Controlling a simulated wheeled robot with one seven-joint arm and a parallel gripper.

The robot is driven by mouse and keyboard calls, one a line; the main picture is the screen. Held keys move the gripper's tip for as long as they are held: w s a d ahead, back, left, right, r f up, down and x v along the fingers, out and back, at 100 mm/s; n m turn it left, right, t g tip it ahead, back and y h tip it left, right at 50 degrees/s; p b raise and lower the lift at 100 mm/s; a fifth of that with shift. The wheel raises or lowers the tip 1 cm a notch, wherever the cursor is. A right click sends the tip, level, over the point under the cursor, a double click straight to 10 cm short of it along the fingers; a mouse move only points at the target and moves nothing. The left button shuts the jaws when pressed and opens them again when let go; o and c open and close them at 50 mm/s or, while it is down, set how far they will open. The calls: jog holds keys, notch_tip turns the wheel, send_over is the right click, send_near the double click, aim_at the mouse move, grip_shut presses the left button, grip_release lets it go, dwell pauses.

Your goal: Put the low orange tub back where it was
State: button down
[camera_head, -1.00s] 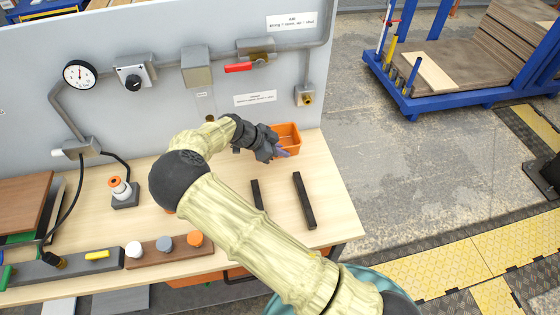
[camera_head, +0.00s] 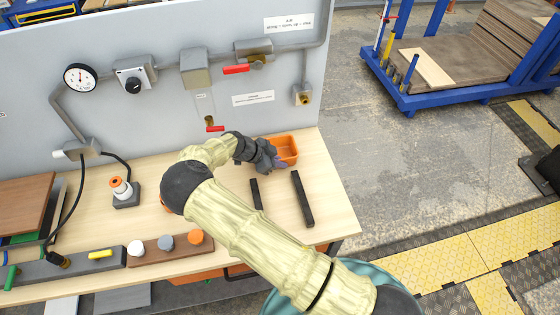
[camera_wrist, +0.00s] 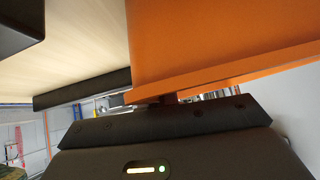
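The low orange tub (camera_head: 288,148) is at the right end of the workbench, close to the grey back panel. It also fills the upper right of the wrist view (camera_wrist: 220,40). My gripper (camera_head: 278,163) is at the tub's near side, and its fingers appear shut on the tub's wall. The fingertips are mostly hidden by the tub and the gripper body. I cannot tell whether the tub touches the bench or hangs just above it.
Two black bars (camera_head: 302,199) (camera_head: 256,194) lie on the bench (camera_head: 333,209) in front of the tub.

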jog(key=c, duration=1.7)
grip_release()
jog(key=b+v, duration=0.4)
jog(key=v, duration=0.8)
